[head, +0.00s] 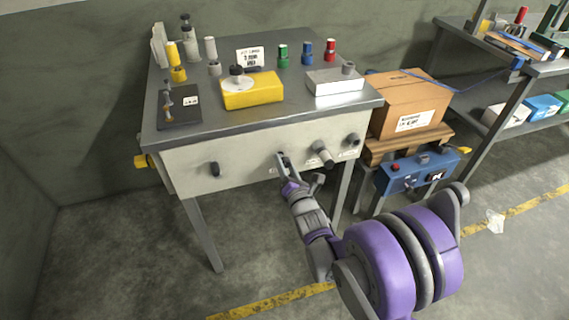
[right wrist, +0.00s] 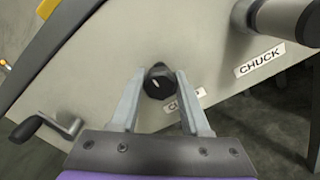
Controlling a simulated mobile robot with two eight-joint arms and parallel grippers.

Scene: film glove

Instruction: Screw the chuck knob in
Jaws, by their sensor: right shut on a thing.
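My right gripper (head: 283,160) is at the front panel of the grey bench (head: 262,152). In the right wrist view its fingers (right wrist: 158,98) are shut on a small dark knob (right wrist: 158,82) with a pale mark on its face. A label (right wrist: 185,100) beside this knob is partly hidden by a finger, and I cannot read it fully. A label reading CHUCK (right wrist: 260,59) is on the panel to the right, below a thick grey cylindrical handle (right wrist: 288,20). That handle also shows right of my gripper in the head view (head: 322,153). My left gripper is not in view.
A small crank (right wrist: 47,128) sticks out of the panel left of my gripper, and another grey knob (head: 352,140) is at the panel's right. A cardboard box (head: 405,100) on a pallet and a blue unit (head: 420,168) stand to the right. Floor before the bench is clear.

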